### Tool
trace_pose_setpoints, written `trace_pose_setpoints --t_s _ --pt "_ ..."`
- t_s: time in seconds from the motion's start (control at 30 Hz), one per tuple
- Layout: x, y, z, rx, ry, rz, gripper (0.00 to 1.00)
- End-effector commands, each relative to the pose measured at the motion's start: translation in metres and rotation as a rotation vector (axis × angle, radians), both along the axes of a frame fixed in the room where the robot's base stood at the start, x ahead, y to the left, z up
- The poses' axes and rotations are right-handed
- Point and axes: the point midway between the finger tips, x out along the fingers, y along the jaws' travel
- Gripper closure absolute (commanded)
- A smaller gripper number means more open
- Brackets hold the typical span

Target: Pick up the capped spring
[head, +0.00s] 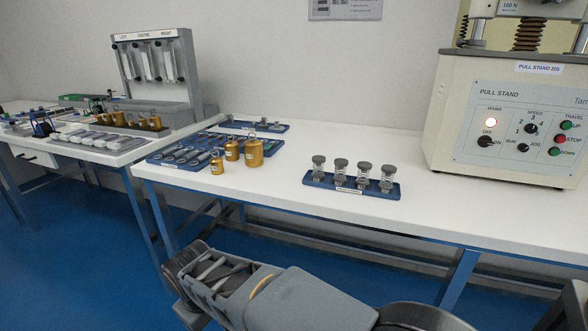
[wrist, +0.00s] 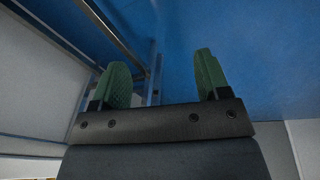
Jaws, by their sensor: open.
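Several capped springs (head: 341,172) stand upright in a row in a blue tray (head: 322,182) on the white table. Each has a grey round cap on top, pale coils below and a dark base. My gripper (wrist: 158,78) shows in the wrist view with its two green fingers apart and nothing between them. It points toward the blue floor and is away from the springs. In the head view my arm is in front of the table, low in the picture, and the fingers cannot be seen there. No capped spring shows in the wrist view.
A pull stand (head: 510,115) stands at the table's right. Brass weights (head: 253,151) and a blue tray of grey parts (head: 180,157) are left of the springs. Another blue tray (head: 254,125) lies behind. The white table (head: 450,228) is bare in front of the pull stand.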

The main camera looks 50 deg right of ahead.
Motion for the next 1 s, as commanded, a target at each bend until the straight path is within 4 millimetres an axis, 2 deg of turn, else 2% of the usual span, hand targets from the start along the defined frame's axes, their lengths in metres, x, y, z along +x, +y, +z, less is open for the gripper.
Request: trace_pose_setpoints --t_s 0.03,0.17,0.3,0.5,0.6,0.73,0.9,1.0 --pt "0.004 -0.015 0.031 -0.051 0.047 0.032 0.29" --pt "0.016 -0.064 0.082 -0.225 0.219 0.175 0.29" --pt "0.029 -0.124 0.137 -0.395 0.447 0.344 0.29" --pt "0.042 -0.200 0.204 -0.559 0.776 0.552 0.29" --pt "0.047 -0.230 0.229 -0.607 0.916 0.631 0.29" --pt "0.052 -0.260 0.250 -0.644 1.058 0.706 0.29" --pt "0.054 -0.282 0.264 -0.667 1.163 0.760 0.29" --pt "0.051 -0.295 0.262 -0.671 1.190 0.772 0.29"
